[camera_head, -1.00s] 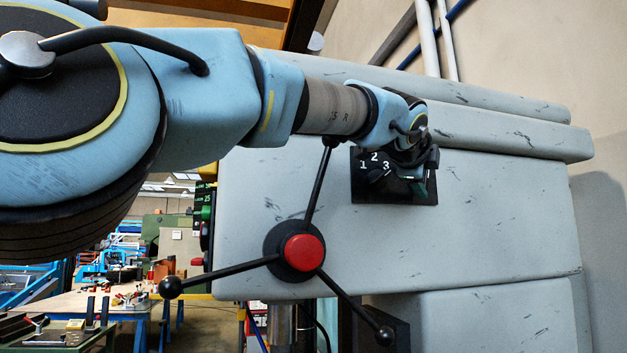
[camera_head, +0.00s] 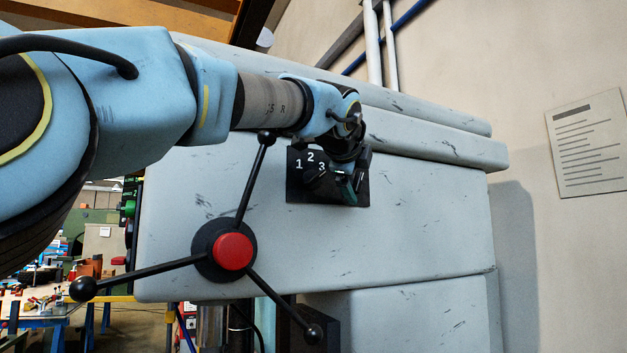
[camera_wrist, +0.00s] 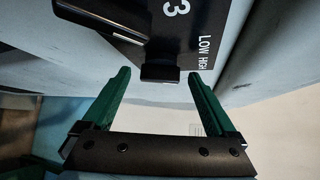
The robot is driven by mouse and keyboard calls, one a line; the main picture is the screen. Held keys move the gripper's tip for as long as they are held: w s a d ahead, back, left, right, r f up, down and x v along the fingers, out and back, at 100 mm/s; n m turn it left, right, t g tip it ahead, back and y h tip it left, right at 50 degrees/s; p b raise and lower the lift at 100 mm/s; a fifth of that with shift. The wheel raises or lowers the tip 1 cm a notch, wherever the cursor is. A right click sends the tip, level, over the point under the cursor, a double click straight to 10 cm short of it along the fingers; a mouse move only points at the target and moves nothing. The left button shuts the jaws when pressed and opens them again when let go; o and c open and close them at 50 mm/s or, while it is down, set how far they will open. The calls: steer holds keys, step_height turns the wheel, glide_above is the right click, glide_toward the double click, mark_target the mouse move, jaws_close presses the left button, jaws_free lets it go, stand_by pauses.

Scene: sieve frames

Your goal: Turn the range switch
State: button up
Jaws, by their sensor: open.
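The black switch plate (camera_head: 296,194) is on the grey machine's front face, marked 1, 2, 3 beside a dark selector knob (camera_head: 318,184). In the wrist view the plate (camera_wrist: 190,22) shows a 3 and the words LOW and HIGH. A small black switch (camera_wrist: 160,73), beside those words, is at the plate's edge. My gripper (camera_wrist: 158,78) is open, with its green fingertips on either side of this switch and a gap visible on both sides. In the head view my gripper (camera_head: 350,188) covers the plate's right part and hides the switch.
A three-armed black handle with a red hub (camera_head: 232,251) stands out from the machine at lower left of the plate; one arm ends near my wrist. A ledge (camera_head: 440,142) runs above the plate. A notice (camera_head: 588,145) hangs on the right wall. Workbenches are at far left.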

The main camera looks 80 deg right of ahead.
steer(key=shift+a, duration=0.1)
steer(key=b+v, duration=0.5)
steer(key=v, duration=0.5)
steer(key=shift+a+b, duration=0.3)
steer(key=shift+w+r, duration=0.1)
